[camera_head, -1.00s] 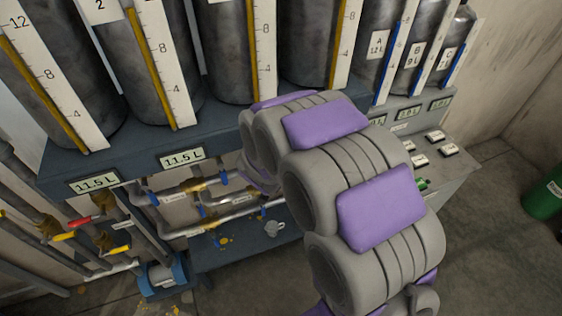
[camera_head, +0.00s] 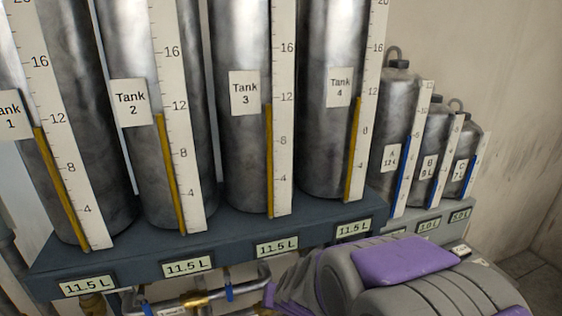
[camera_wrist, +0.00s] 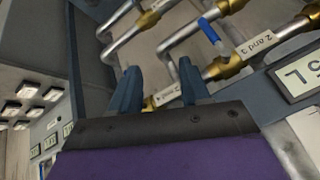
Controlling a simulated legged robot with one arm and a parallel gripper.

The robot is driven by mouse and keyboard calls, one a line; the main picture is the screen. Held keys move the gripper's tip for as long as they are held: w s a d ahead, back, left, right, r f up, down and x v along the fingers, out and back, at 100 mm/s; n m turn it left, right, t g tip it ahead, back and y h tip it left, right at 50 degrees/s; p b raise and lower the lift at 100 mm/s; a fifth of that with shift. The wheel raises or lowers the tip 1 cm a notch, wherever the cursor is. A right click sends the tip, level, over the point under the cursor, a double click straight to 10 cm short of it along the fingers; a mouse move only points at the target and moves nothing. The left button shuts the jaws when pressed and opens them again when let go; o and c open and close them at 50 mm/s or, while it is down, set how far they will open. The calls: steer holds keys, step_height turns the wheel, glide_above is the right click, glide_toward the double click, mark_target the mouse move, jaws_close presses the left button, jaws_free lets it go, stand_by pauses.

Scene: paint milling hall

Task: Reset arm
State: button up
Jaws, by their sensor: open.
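My arm, grey with purple pads, shows at the lower right of the head view, in front of the bench; its end is out of that view. In the wrist view my gripper (camera_wrist: 160,85) shows two dark blue-grey fingers standing apart, with nothing between them. Beyond the fingers are metal pipes (camera_wrist: 127,48) with brass fittings (camera_wrist: 222,68) and a blue valve handle (camera_wrist: 210,31). The fingers overlap the pipes in the picture; I cannot tell how near they are.
Tank 1 (camera_head: 82,130), Tank 2 (camera_head: 165,100), Tank 3 (camera_head: 240,150) and Tank 4 (camera_head: 325,130) stand on a blue-grey bench (camera_head: 215,232) with 11.5 L displays. Smaller canisters A (camera_head: 398,112), B (camera_head: 434,135) and C (camera_head: 466,152) stand right. White buttons (camera_wrist: 28,90) are left in the wrist view.

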steer(key=s+d+f+g+h+b, duration=0.1)
steer(key=s+d, duration=0.4)
steer(key=s, duration=0.5)
steer(key=s+d+f+g+h+b, duration=0.1)
steer(key=s+d+g+b, duration=0.3)
steer(key=s, duration=0.6)
steer(key=s+d+f+n+g+b, duration=0.1)
steer(key=s+d+g+b, duration=0.1)
steer(key=s+d, duration=0.4)
steer(key=s+b, duration=0.1)
steer(key=s, duration=0.3)
steer(key=shift+f+g+h+b, duration=0.2)
steer(key=shift+g+h+b, duration=0.2)
steer(key=shift+a, duration=0.1)
